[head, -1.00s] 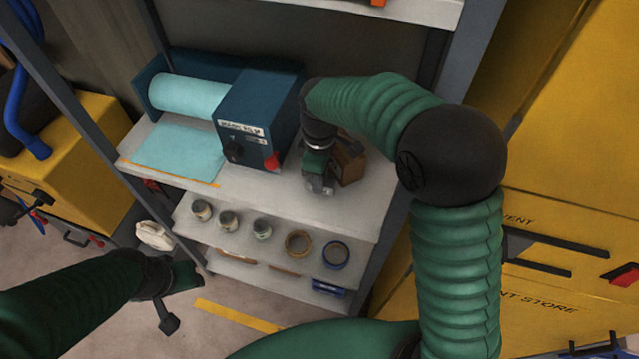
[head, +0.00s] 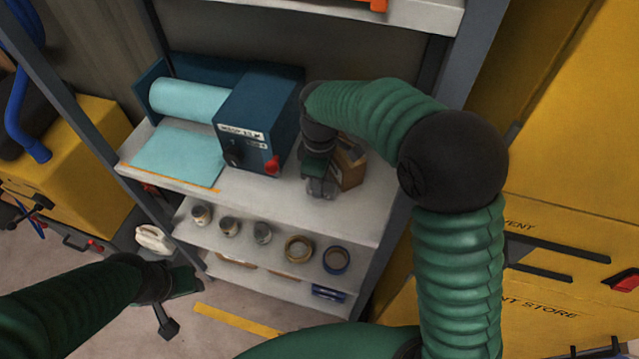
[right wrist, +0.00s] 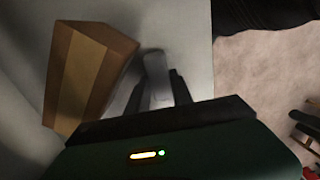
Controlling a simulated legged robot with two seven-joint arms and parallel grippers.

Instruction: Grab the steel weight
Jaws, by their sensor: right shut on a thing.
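The steel weight (right wrist: 154,66) is a smooth grey upright piece in the right wrist view, standing between my two dark fingers. My right gripper (right wrist: 157,88) is shut on it, low over the pale shelf top. In the head view my right gripper (head: 320,188) points down at the shelf, right of the blue machine, and mostly hides the weight. My left gripper (head: 180,302) is at lower left over the floor, away from the shelf; its jaw opening is not clear.
A brown box (head: 351,165) stands close beside my right gripper; it also shows in the wrist view (right wrist: 85,75). The blue machine (head: 258,115) with a teal roll is to the left. Several jars and tape rolls (head: 299,249) sit on the lower shelf. A shelf post (head: 460,60) rises at right.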

